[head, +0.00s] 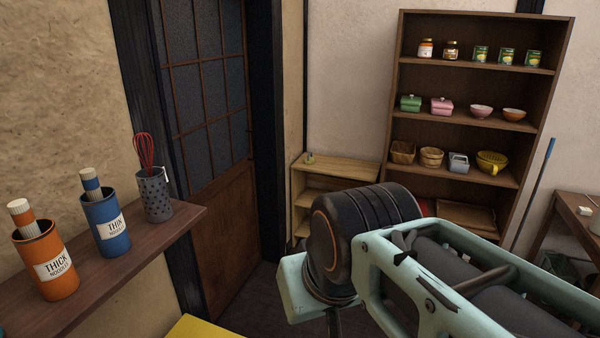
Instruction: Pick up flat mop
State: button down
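A long thin pole with a blue upper end (535,190) leans at the right side of the tall shelf, tilted with its top to the right. It may be the flat mop's handle. Its lower end and any mop head are hidden behind my arm, so I cannot tell for certain. My mint-green and black arm fills the lower right of the head view, well in front of the pole. My gripper's fingers do not show.
A tall wooden shelf (475,131) holds jars, cans, bowls and baskets. A low wooden shelf (340,168) stands beside it. A wall ledge (140,245) at left carries noodle canisters and a whisk holder. A wooden table (572,215) stands at far right. A dark door (205,100) is behind.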

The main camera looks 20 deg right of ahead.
aim_at(550, 148)
jog(key=z, duration=2.1)
jog(key=i+z, duration=0.1)
jog(key=i, duration=1.55)
jog(key=i+u, duration=0.15)
jog(key=i, duration=0.4)
jog(key=i+l+u, duration=0.15)
jog(key=i, duration=0.4)
jog(key=i+l+u, duration=0.15)
jog(key=i+u, duration=0.2)
jog(key=i+l+u, duration=0.35)
jog(key=i+j, duration=0.05)
